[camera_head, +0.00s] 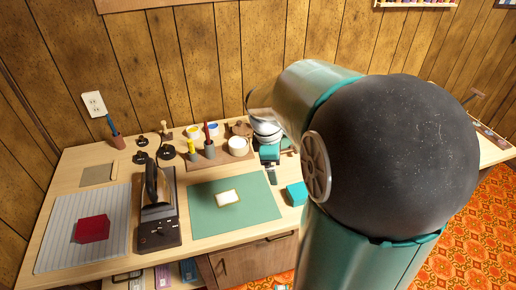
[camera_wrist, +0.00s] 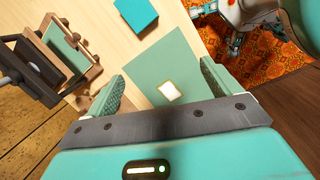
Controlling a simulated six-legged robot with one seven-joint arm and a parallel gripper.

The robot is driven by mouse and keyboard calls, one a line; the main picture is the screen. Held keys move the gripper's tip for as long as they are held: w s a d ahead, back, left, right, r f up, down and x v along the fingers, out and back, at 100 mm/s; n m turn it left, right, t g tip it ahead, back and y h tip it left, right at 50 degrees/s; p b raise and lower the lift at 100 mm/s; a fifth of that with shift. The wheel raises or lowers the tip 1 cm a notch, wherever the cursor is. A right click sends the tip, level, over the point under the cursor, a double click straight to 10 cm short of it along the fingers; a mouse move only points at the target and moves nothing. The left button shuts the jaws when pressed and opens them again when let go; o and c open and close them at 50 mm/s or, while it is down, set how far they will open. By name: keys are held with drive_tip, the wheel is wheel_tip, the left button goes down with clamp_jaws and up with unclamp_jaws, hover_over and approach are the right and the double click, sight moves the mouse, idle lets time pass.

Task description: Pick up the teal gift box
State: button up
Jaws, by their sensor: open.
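The teal gift box (camera_head: 296,194) sits on the wooden table, just right of the green mat (camera_head: 205,211), partly beside my arm's large dark joint. In the wrist view the box (camera_wrist: 137,13) is at the top edge, a flat-looking teal square beyond the fingertips. My gripper (camera_head: 271,177) hangs above the table near the mat's back right corner, left of and behind the box. Its two teal fingers (camera_wrist: 163,75) are spread apart with nothing between them. They point over the mat, and the box is apart from them.
A white card (camera_head: 228,198) lies on the mat. A dark press (camera_head: 157,205) and a red block (camera_head: 92,229) on a striped board stand left. Cups and tools line the back, with a white cup (camera_head: 238,146) near my gripper. A wooden frame (camera_wrist: 65,45) shows left in the wrist view.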

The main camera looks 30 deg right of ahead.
drive_tip(key=d+f+n+y, duration=0.2)
drive_tip(key=d+f+n, duration=0.45)
drive_tip(key=d, duration=0.65)
drive_tip(key=shift+m, duration=0.75)
drive_tip(key=f, duration=0.9)
drive_tip(key=shift+s+f, duration=0.2)
drive_tip(key=shift+s, duration=0.2)
drive_tip(key=f, duration=0.5)
drive_tip(key=shift+w+a+f, duration=0.1)
drive_tip(key=shift+a+f, duration=0.05)
drive_tip(key=shift+a, duration=0.1)
drive_tip(key=c, duration=1.1)
